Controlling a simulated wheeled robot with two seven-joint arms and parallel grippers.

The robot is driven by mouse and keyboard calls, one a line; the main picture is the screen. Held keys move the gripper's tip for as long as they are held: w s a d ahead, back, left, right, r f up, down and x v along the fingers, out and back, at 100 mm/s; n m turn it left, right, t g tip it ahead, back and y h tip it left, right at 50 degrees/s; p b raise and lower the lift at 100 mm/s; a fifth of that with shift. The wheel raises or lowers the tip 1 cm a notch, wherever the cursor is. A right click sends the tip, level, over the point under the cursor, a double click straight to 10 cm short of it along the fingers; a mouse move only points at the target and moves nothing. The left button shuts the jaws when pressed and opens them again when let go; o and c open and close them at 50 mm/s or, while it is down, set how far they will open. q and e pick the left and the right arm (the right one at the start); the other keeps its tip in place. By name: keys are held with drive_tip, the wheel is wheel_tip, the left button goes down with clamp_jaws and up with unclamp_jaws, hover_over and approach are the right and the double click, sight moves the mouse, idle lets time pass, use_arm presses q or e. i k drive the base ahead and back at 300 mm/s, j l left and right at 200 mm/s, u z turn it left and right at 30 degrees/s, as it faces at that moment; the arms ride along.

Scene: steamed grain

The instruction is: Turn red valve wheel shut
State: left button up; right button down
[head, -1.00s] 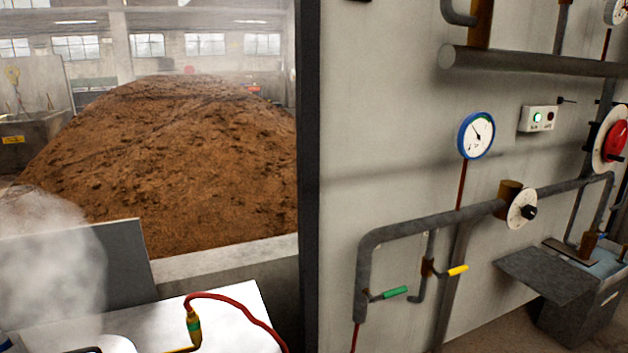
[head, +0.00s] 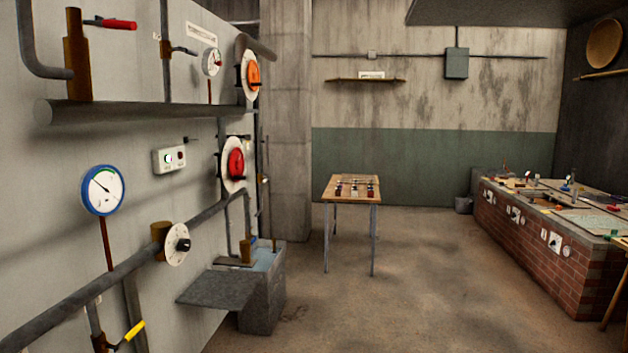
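A red valve wheel (head: 236,163) with a pale round plate behind it is mounted on the pipework at the far end of the grey wall panel. An orange-red wheel (head: 253,75) on a similar pale plate sits above it. Both are seen at a steep angle, so how far either is turned cannot be told. A red lever handle (head: 112,23) is at the upper left on a brass-coloured fitting. Neither of my grippers is in view.
A blue-rimmed gauge (head: 102,190) and a white dial (head: 176,244) are on the panel. A grey block (head: 262,300) stands below the red wheel. A small wooden table (head: 350,188) and a brick bench (head: 530,240) stand beyond. The floor between is clear.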

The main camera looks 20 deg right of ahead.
sight(237, 160)
drive_tip(key=z, duration=0.3)
drive_tip(key=i+z, duration=0.25)
drive_tip(key=i, duration=0.9)
drive_tip(key=i+j+z, duration=0.2)
drive_tip(key=i, duration=0.95)
drive_tip(key=l, duration=0.1)
